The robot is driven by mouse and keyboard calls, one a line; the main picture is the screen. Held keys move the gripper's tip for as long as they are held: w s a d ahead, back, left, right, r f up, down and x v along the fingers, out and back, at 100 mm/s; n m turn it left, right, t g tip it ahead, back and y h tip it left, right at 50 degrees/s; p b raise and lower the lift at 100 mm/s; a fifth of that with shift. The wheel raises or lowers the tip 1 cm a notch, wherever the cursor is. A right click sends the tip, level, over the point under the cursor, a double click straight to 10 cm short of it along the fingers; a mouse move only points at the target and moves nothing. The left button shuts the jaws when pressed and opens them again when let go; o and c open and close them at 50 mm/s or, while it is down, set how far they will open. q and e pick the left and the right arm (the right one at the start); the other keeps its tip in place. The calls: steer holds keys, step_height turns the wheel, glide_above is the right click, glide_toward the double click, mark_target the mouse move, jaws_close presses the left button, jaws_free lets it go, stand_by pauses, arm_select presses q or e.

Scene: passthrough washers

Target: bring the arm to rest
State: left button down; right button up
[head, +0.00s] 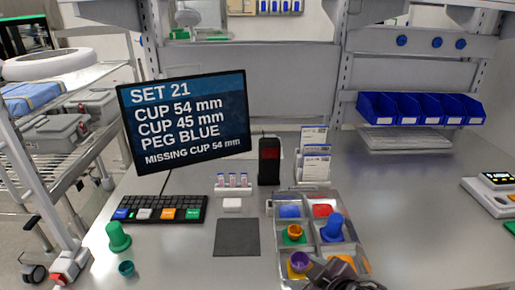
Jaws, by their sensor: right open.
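My right gripper (342,272) shows at the bottom edge, over the front right of the grey compartment tray (268,236). Its jaws are open, and I see nothing held between them. It hides part of the tray's front compartments. A blue peg-shaped piece (333,228) stands in the tray's middle right compartment. An orange and green piece (294,233) sits in the middle left compartment, and a yellow and purple piece (299,263) in the front left one. My left gripper is out of view.
A monitor (184,85) reads SET 21, missing cup 54 mm. A keyboard (160,209), dark mat (237,237), black device (269,162), green peg piece (118,237) and small teal cup (126,268) are on the bench. Blue bins (418,108) hang behind. The right bench is mostly clear, with a scale (492,195).

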steer(key=s+d+f+m+g+h, duration=0.2)
steer(key=s+d+f+m+g, duration=0.15)
steer(key=s, duration=0.35)
steer(key=s+d+f+m+g+h, duration=0.25)
steer(key=s+d+f+m, duration=0.2)
steer(key=s, duration=0.25)
step_height(320, 180, down, 29)
steer(key=g, duration=0.2)
steer(key=s+d+f+b, duration=0.1)
steer(key=s+d+f, duration=0.1)
steer(key=s+f, duration=0.8)
steer(key=s+d+f+n+g, duration=0.1)
steer(key=s+d+f, duration=0.1)
steer(key=s+f, duration=0.8)
steer(key=shift+s+d+f+b, duration=0.2)
steer(key=shift+s+f+b, duration=0.15)
steer(key=shift+f, duration=0.05)
